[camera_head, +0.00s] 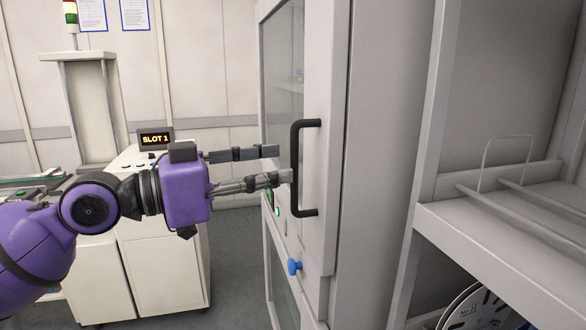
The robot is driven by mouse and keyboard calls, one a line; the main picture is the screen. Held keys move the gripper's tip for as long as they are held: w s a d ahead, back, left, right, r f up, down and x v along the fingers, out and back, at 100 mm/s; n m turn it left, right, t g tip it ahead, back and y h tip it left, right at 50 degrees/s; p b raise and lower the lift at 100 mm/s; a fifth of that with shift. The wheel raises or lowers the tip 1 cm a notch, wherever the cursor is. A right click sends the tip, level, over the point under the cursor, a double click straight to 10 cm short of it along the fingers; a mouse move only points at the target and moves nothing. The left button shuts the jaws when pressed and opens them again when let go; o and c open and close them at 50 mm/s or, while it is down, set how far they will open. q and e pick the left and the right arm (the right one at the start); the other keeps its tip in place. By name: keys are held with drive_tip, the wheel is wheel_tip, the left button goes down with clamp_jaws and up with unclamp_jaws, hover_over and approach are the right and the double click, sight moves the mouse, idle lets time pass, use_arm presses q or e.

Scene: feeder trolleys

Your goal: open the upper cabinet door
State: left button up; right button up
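The upper cabinet door (318,75) is a tall grey frame with a glass pane, seen edge-on in the middle of the view. It looks shut, though the angle makes this hard to judge. Its black bar handle (297,165) stands upright on the door. My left gripper (281,164) comes from the left, level with the handle's middle. Its two fingers are apart, one above the other, and nothing shows between them. The fingertips are close to the handle; I cannot tell whether they touch it. My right gripper is not in view.
A blue knob (294,267) sits below the handle, near a lower glass door (283,285). A grey shelf rack (500,235) with wire dividers and a reel stands at right. A white machine with a "SLOT 1" display (155,139) stands behind my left arm.

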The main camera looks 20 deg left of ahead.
sight(294, 207)
use_arm(q)
drive_tip(key=shift+p+x, duration=0.3)
drive_tip(key=shift+x, duration=2.1)
drive_tip(key=shift+a, duration=0.1)
clamp_jaws()
